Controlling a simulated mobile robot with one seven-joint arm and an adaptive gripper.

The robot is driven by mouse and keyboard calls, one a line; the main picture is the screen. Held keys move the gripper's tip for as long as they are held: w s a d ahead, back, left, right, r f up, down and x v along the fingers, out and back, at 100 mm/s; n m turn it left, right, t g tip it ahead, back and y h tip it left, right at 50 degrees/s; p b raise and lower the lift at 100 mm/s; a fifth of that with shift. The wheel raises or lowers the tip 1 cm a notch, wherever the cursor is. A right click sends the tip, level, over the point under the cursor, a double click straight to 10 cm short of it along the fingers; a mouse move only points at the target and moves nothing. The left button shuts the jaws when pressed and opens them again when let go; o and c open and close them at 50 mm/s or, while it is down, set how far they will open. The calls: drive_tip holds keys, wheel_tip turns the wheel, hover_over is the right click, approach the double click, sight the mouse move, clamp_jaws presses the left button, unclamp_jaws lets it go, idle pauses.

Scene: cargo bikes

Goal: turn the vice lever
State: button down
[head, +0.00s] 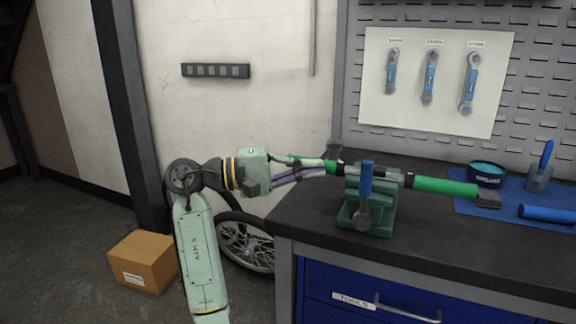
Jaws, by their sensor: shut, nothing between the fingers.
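The green vice (381,214) stands on the dark bench top near its front left corner. Its lever (365,180) has a blue grip that points upright, with a grey rounded end (362,216) low on the vice's front. A long green and black bar (440,186) lies across the top of the vice, behind the lever. My gripper (328,167) reaches in from the left, just left of the vice and level with the lever's grip. It is shut and empty, apart from the lever. Its tips overlap the bar's left end in the picture, so I cannot tell whether they touch.
A grease tin (487,173), a blue roll (547,214) and a holder with a blue-handled tool (540,178) are at the bench's right. Wrenches (429,78) hang on the back board. A bicycle wheel (246,243) and a cardboard box (143,261) are left of the bench.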

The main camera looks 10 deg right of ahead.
sight(364, 196)
drive_tip(key=s+d, duration=0.3)
drive_tip(key=d, duration=0.2)
drive_tip(key=shift+p, duration=0.45)
drive_tip(key=shift+d+r, duration=0.1)
drive_tip(key=shift+s+d+r+p, duration=0.45)
drive_tip(key=shift+d+p, duration=0.25)
drive_tip(key=shift+p, duration=0.3)
